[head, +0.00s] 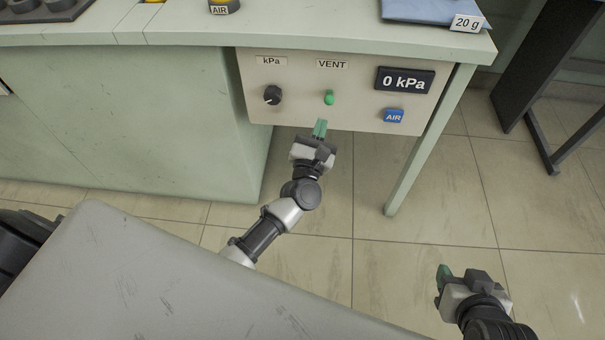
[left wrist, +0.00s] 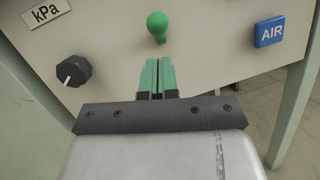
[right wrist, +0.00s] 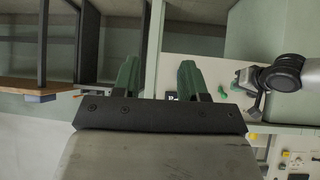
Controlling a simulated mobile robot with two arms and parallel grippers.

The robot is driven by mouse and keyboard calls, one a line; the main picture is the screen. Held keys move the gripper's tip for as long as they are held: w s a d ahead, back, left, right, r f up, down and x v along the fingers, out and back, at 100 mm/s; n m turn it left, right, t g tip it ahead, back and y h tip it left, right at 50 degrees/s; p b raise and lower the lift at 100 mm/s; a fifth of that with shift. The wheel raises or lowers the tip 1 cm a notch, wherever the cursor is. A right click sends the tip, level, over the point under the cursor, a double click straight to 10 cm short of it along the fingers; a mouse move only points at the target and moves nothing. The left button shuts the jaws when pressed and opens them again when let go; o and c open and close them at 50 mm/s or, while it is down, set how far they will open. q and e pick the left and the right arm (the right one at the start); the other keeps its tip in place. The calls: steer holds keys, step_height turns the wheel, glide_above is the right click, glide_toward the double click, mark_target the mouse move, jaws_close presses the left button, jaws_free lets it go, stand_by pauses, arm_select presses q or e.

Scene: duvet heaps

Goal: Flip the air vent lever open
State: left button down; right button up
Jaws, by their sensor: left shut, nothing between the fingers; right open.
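The vent lever (head: 329,97) is a small green knob-ended lever under the VENT label (head: 332,64) on a beige panel (head: 300,88) at the front of the bench. In the left wrist view the lever (left wrist: 157,26) shows its round green head just beyond my fingertips. My left gripper (head: 320,127) is shut and empty, with its green fingertips just below the lever; a small gap shows between them. My right gripper (head: 458,275) is open and empty, low over the floor at the right. It also shows its spread green fingers in the right wrist view (right wrist: 160,78).
The panel also carries a black kPa knob (head: 272,95), a blue AIR button (head: 394,116) and a display reading 0 kPa (head: 405,80). A bench leg (head: 428,140) stands right of the panel. A dark-framed stand (head: 545,75) is further right. Open tiled floor lies below.

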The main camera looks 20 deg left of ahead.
arm_select(q)
steer(key=a+f+v, duration=0.1)
steer(key=v, duration=0.9)
steer(key=shift+s+d, duration=0.2)
steer(key=shift+d, duration=0.3)
arm_select(e)
steer(key=shift+w+a+r+t+y, duration=0.3)
steer(key=shift+w+a+r+t, duration=0.4)
steer(key=shift+t, duration=0.3)
arm_select(q)
steer(key=shift+f, duration=0.15)
arm_select(e)
steer(key=shift+d, duration=0.1)
